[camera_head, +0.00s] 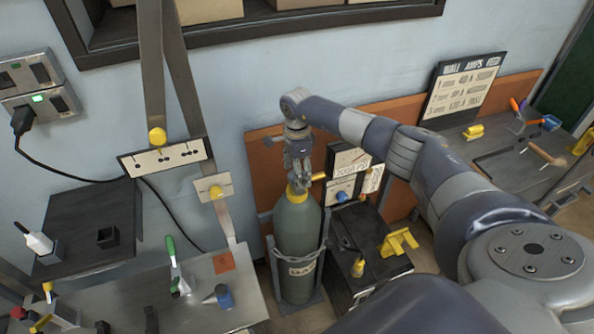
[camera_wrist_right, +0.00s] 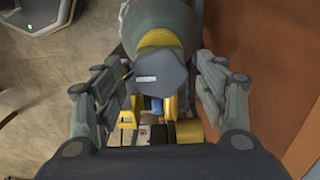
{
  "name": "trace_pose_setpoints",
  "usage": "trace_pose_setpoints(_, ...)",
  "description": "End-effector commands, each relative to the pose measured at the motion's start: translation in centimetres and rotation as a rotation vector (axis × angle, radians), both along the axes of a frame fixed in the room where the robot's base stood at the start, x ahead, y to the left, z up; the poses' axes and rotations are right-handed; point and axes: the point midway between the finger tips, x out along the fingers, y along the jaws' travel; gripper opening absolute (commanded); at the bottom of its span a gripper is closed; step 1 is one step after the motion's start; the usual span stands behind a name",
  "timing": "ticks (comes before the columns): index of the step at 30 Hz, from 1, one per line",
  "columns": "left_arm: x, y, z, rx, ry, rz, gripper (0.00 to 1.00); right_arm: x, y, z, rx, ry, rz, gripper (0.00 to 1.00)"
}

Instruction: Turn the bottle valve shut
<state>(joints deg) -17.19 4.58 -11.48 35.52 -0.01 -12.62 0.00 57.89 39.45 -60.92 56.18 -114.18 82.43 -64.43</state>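The gas bottle (camera_head: 298,245) is a grey-green cylinder standing upright in a rack against the wall, with a chain around it and a yellow collar (camera_head: 297,194) at its neck. My right gripper (camera_head: 299,182) points down over the bottle's top and hides most of the valve in the head view. In the right wrist view, a dark grey faceted valve part (camera_wrist_right: 162,77) sits in front of the yellow collar, between the two fingers. The fingers are apart, with visible gaps on both sides, so the gripper is open. My left gripper is not in view.
A dark box (camera_head: 362,258) with yellow parts stands right of the bottle. A grey bench (camera_head: 215,300) with a green-handled tool (camera_head: 171,248) is at left. A tool bench (camera_head: 500,160) with a sign (camera_head: 465,88) is at right. An orange-brown panel (camera_head: 262,165) backs the bottle.

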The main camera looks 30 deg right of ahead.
Motion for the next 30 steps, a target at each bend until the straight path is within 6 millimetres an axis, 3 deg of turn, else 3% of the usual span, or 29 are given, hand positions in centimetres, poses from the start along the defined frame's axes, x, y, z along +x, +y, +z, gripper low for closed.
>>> trace_pose_setpoints(1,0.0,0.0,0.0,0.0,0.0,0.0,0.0,0.0,0.0,0.0,0.0,0.0,0.0,0.49)
trace_pose_setpoints(5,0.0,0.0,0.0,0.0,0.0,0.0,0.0,0.0,0.0,0.0,0.0,0.0,0.0,0.23)
trace_pose_setpoints(17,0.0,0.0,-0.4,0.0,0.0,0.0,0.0,0.0,0.0,0.0,0.0,-0.001,-0.049,0.23)
trace_pose_setpoints(30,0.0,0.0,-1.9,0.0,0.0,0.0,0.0,0.0,0.0,-0.1,0.0,-0.001,-0.383,0.23)
